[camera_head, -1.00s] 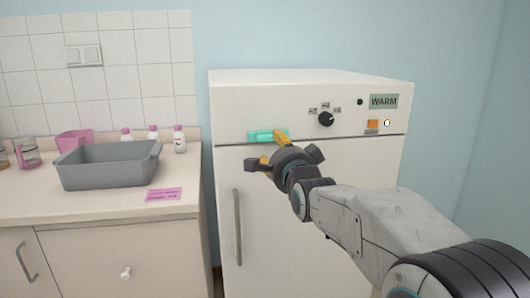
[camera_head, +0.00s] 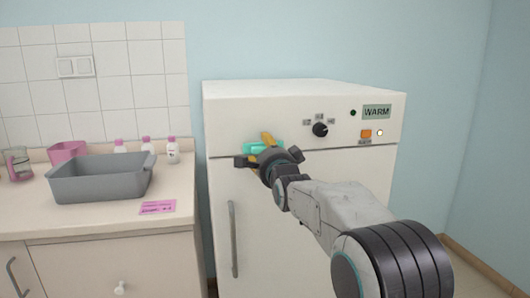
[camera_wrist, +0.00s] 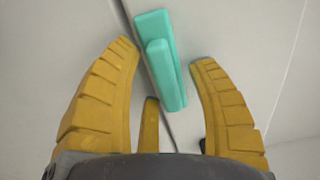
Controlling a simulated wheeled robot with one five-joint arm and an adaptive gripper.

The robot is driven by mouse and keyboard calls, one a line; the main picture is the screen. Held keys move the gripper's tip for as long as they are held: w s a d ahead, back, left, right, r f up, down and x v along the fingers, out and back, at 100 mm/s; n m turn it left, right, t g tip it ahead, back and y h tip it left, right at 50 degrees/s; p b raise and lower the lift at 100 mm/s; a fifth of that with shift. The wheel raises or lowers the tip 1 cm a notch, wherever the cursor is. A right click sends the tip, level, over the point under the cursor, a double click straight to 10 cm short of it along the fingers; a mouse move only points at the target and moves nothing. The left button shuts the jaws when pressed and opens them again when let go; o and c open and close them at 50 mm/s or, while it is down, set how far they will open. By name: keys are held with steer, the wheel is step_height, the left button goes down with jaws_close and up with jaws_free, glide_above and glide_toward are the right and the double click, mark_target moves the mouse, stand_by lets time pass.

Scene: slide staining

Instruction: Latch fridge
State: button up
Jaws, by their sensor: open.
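The white fridge (camera_head: 310,195) stands against the blue wall, its door looking shut below the top panel. A teal latch (camera_head: 251,149) sits at the upper left of its front, across the seam between panel and door. The latch (camera_wrist: 165,72) shows in the wrist view as a long plate with a raised bar. My gripper (camera_head: 262,145) is in front of the latch and hides part of it in the head view. In the wrist view its yellow fingers (camera_wrist: 164,55) are spread, one on either side of the latch, with gaps visible. I cannot tell how deep they reach.
The fridge has a vertical handle (camera_head: 234,240), a black knob (camera_head: 320,129), an orange switch (camera_head: 366,133) and a WARM display (camera_head: 377,111).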

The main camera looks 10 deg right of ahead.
steer(key=shift+c, duration=0.4)
jaws_close()
stand_by(0.4)
steer(key=n+b, duration=0.3)
steer(key=n, duration=0.1)
steer(key=shift+d+f, duration=0.1)
steer(key=shift+f, duration=0.05)
steer(key=n+b, duration=0.4)
steer(key=shift+n, duration=0.3)
steer(key=n, duration=0.2)
steer(key=n+b, duration=0.1)
steer(key=n, duration=0.1)
steer(key=shift+d+r, duration=0.1)
steer(key=shift+r, duration=0.25)
steer(key=n, duration=0.5)
steer(key=shift+r, duration=0.15)
steer(key=shift+n, duration=0.3)
